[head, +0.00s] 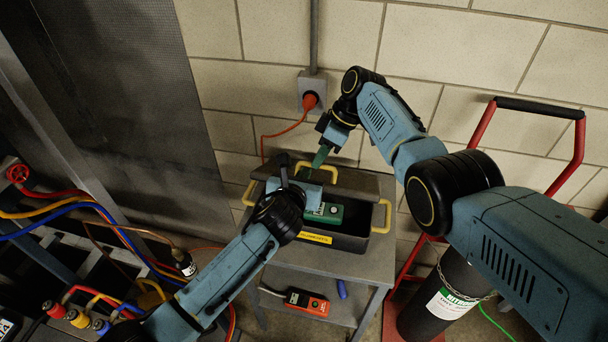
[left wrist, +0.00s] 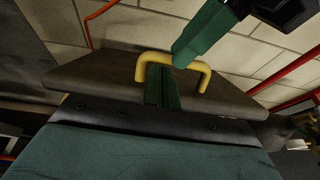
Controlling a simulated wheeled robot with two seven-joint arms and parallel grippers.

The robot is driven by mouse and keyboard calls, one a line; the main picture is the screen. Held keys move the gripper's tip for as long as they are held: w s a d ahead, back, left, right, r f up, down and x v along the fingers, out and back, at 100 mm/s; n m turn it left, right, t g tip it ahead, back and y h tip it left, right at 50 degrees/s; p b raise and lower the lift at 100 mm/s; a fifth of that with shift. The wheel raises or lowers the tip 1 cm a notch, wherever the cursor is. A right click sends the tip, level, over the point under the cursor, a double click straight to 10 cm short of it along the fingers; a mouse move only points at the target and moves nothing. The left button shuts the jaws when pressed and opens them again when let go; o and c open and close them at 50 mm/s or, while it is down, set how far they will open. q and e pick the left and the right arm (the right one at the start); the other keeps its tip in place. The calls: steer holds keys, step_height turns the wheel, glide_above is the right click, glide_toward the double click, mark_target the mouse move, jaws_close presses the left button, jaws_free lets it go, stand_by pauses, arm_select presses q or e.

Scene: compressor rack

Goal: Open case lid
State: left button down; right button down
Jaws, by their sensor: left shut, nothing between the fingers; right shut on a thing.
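The dark case (head: 350,243) with a yellow label and yellow side handles stands on a grey cart. Its lid (head: 355,184) is raised at the back, and a green device (head: 326,213) shows inside. The lid also shows in the left wrist view (left wrist: 100,72), with its yellow handle (left wrist: 150,57). My right gripper (head: 319,160) is shut on the lid handle; its green fingers come down at the handle's right part. My left gripper (left wrist: 162,86) is shut and empty, its green fingertips in front of the lid below the handle. My left arm hides part of the case.
A red meter (head: 307,302) and a blue-handled tool (head: 342,289) lie on the cart's lower shelf. A black gas cylinder (head: 440,300) on a red trolley stands at right. Coloured hoses (head: 75,208) run at left. An orange plug (head: 309,101) sits in the wall socket.

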steer(key=shift+d, duration=0.15)
arm_select(q)
steer(key=shift+w+d+r, duration=0.2)
steer(key=shift+w+r, duration=0.45)
steer(key=shift+w, duration=0.2)
arm_select(e)
steer(key=shift+f, duration=0.15)
arm_select(q)
steer(key=shift+w, duration=0.1)
arm_select(e)
steer(key=shift+s+f, duration=0.1)
arm_select(q)
steer(key=shift+r, duration=0.1)
steer(key=shift+d+r, duration=0.1)
steer(key=shift+r, duration=0.05)
arm_select(e)
steer(key=c, duration=1.5)
jaws_free()
steer(key=shift+s+a, duration=0.15)
steer(key=shift+a, duration=0.05)
steer(key=shift+o, duration=0.2)
